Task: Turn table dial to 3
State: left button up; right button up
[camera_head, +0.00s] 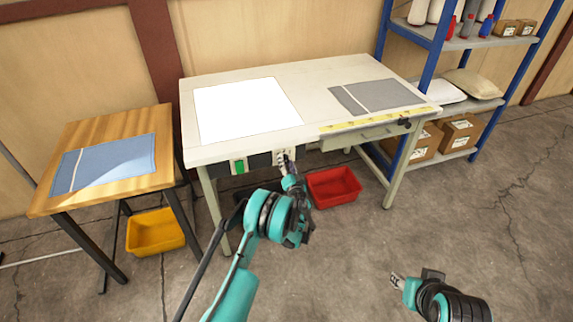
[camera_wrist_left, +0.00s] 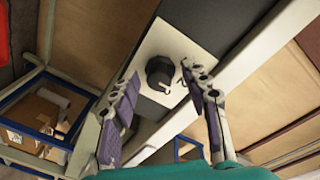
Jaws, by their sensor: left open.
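The table dial is a black round knob (camera_wrist_left: 159,73) on a pale square plate (camera_wrist_left: 185,45) in the left wrist view. In the head view the plate (camera_head: 280,157) sits on the front edge of the white work table (camera_head: 315,75), mostly behind my gripper. My left gripper (camera_head: 287,160) is open in front of the dial. In the left wrist view its fingers (camera_wrist_left: 160,88) stand on both sides of the knob, seemingly without touching it. The dial's numbers cannot be read. My right gripper (camera_head: 397,281) is low at the right, away from the table, and its jaws are too small to judge.
A green switch (camera_head: 239,166) is left of the dial on the same edge. A red bin (camera_head: 333,186) lies under the table. A wooden side table (camera_head: 115,130) with blue cloth stands left, above a yellow bin (camera_head: 154,232). Blue shelving (camera_head: 432,60) stands right. The front floor is clear.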

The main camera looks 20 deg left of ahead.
pick_arm(q)
grip_shut()
jog(key=shift+m, duration=0.4)
jog(key=m, duration=0.4)
jog(key=shift+d+r+m+g, duration=0.1)
jog(key=shift+m+g, duration=0.2)
jog(key=shift+m, duration=2.1)
grip_release()
